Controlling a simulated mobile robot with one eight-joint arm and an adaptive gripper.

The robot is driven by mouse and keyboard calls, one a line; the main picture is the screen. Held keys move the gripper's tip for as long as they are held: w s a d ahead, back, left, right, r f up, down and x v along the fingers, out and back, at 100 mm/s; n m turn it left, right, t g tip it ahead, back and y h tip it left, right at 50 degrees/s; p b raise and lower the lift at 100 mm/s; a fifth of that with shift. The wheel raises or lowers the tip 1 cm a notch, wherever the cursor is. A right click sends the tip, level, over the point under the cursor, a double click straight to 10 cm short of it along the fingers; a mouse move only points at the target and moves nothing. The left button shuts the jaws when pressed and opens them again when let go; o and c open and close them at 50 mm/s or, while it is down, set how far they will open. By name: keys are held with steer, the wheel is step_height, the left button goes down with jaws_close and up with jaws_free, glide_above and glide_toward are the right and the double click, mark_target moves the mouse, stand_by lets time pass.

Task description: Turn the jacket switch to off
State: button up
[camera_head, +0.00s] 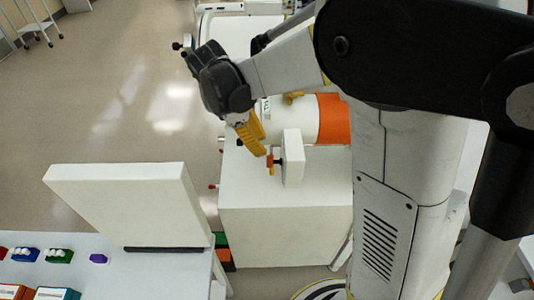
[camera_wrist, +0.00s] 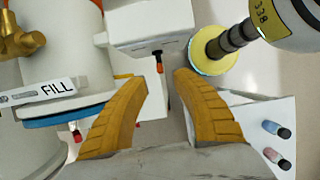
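The likely jacket switch is a white box (camera_head: 293,158) on the white cabinet, with a small orange-tipped black knob (camera_head: 270,164) on its left side. No switch label is readable. In the wrist view the white box (camera_wrist: 150,28) is at the top centre, and its knob (camera_wrist: 159,62) points down between and beyond my fingertips. My gripper (camera_wrist: 160,82) has two yellow fingers spread apart with nothing between them. In the head view my gripper (camera_head: 258,142) is just above and left of the knob. Contact cannot be told there. The knob's exact setting cannot be read.
A white vessel with an orange band (camera_head: 333,118) lies behind the box. A FILL label (camera_wrist: 57,90) and a brass valve (camera_wrist: 20,38) are at the wrist view's left. A dark stem with a yellow disc (camera_wrist: 212,50) is at the right. A white panel (camera_head: 125,200) stands front left.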

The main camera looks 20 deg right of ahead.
steer(key=shift+v, duration=2.2)
steer(key=shift+r, duration=0.1)
steer(key=s+d+r+m+t+y, duration=0.1)
steer(key=s+d+m+t+y, duration=0.1)
steer(key=s+m+t, duration=0.35)
steer(key=s+d+r+m+t+y, duration=0.1)
steer(key=s+d+m+t+y, duration=0.15)
steer(key=s+m, duration=0.65)
step_height(320, 180, down, 21)
steer(key=b, duration=2.1)
steer(key=shift+w+r, duration=0.2)
